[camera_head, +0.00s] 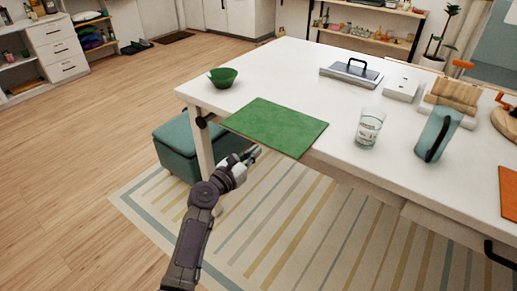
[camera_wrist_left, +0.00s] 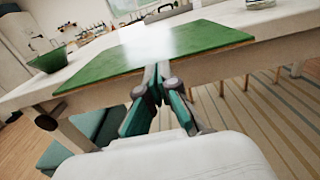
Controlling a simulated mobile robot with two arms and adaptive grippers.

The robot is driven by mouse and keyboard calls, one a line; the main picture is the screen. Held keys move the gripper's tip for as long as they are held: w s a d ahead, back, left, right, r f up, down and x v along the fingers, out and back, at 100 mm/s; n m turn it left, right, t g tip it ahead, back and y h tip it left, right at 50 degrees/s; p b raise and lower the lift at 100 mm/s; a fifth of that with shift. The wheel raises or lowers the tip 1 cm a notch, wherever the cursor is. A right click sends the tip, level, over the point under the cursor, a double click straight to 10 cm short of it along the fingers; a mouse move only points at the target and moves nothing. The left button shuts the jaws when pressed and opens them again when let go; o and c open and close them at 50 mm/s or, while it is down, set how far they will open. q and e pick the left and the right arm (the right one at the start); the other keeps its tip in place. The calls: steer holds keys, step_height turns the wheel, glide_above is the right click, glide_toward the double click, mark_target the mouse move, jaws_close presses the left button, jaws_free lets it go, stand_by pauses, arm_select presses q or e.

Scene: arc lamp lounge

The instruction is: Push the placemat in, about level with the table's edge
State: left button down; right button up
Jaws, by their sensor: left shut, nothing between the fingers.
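The green placemat (camera_head: 275,126) lies on the white table (camera_head: 296,72) near its left end. Its front side sticks out past the table's front edge. In the left wrist view the placemat (camera_wrist_left: 150,50) spans the upper middle, its near edge facing me. My left gripper (camera_head: 257,150) is shut and empty, just in front of the placemat's overhanging edge. In the left wrist view the fingertips (camera_wrist_left: 157,68) overlap the near edge; whether they touch it I cannot tell. My right gripper is not in view.
A green bowl (camera_head: 223,77) stands left of the placemat. A glass (camera_head: 369,127) and a blue pitcher (camera_head: 437,134) stand to its right. A grey case (camera_head: 350,74) lies farther back. A teal ottoman (camera_head: 186,146) is below the table's left end. Tabletop behind the placemat is clear.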

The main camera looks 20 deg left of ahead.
mark_target(270, 138)
arm_select(q)
steer(key=shift+x, duration=1.25)
steer(key=b+x, duration=0.1)
steer(key=x, duration=0.4)
steer(key=shift+w+d, duration=0.1)
steer(key=shift+w, duration=0.25)
steer(key=shift+s, duration=0.1)
steer(key=shift+f, duration=0.1)
